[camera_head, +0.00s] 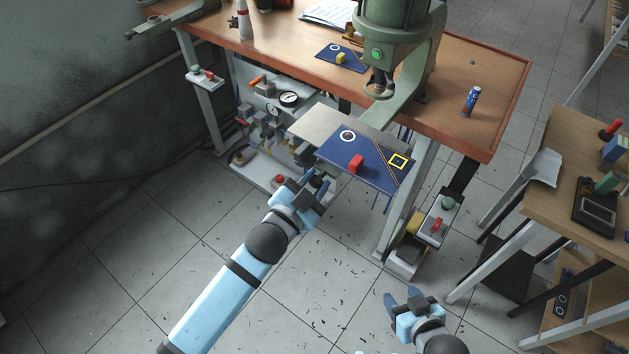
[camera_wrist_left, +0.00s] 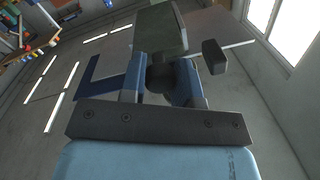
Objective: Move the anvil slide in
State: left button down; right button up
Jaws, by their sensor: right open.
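The anvil slide appears as a flat grey plate (camera_head: 330,124) with a dark blue panel (camera_head: 372,180), sticking out past the bench's front edge below the green press (camera_head: 392,50). My left gripper (camera_head: 319,183) is just left of the panel's near-left corner, apart from the red block. Its fingers stand apart in the left wrist view (camera_wrist_left: 160,82), with nothing clearly held between them. My right gripper (camera_head: 402,298) is open and empty, low over the floor at the bottom.
Valves and a gauge (camera_head: 289,99) sit below the bench at left. A side table (camera_head: 560,190) stands right. The floor in front is clear.

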aim_at(327, 168)
pick_arm(q)
jog(key=shift+x, duration=2.3)
jog(key=shift+s, duration=0.15)
jog(key=c, duration=0.9)
grip_release()
jog(key=shift+o, duration=0.2)
jog(key=v, duration=1.3)
jog(key=shift+s+a, duration=0.2)
jog(key=shift+s, duration=0.15)
